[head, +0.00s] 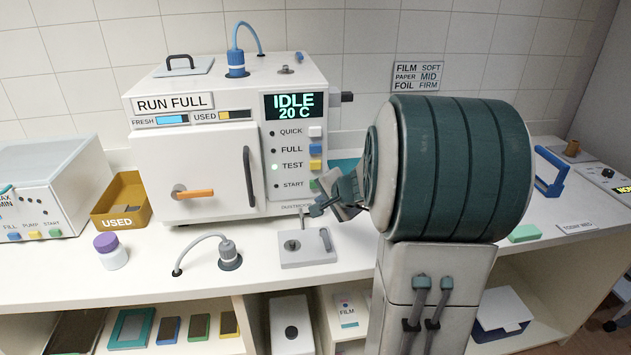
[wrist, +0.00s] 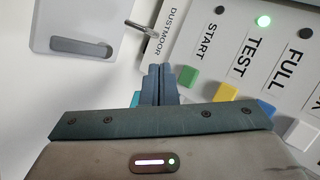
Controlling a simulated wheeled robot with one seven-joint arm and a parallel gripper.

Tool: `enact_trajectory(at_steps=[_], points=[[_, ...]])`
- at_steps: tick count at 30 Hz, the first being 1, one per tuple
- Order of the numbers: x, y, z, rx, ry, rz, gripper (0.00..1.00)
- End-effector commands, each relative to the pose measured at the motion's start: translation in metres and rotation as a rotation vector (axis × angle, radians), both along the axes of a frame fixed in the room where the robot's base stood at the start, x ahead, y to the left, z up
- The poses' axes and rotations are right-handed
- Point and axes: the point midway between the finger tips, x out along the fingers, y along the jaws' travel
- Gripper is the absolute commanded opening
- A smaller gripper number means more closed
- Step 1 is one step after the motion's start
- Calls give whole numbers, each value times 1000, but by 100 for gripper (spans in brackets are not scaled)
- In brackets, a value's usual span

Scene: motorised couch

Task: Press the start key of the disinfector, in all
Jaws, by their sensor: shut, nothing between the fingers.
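The disinfector (head: 200,160) is a white box on the counter, its door closed. Its display (head: 290,106) reads IDLE 20 C. The keys run down its right side: white QUICK, blue FULL, yellow TEST, green START (head: 313,184). The lamp at TEST is lit green; the lamp at START is dark. My gripper (head: 318,208) is shut and empty, in front of the panel's lower right.
A RUN FULL sign (head: 173,103) is on the disinfector's front. A small plate with a lever (head: 306,248) lies on the counter below my gripper. A FILM/PAPER/FOIL chart (head: 418,76) hangs on the wall. The USED bin (head: 121,205) stands at left.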

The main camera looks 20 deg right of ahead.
Motion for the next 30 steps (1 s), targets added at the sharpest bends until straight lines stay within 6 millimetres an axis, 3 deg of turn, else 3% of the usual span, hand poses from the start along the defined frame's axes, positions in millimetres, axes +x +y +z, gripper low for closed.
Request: enact_trajectory(at_steps=[6,11,30], points=[[25,-7,0,0,0,1,0],[34,-9,0,0,-1,0,0],[36,-10,0,0,0,0,0]])
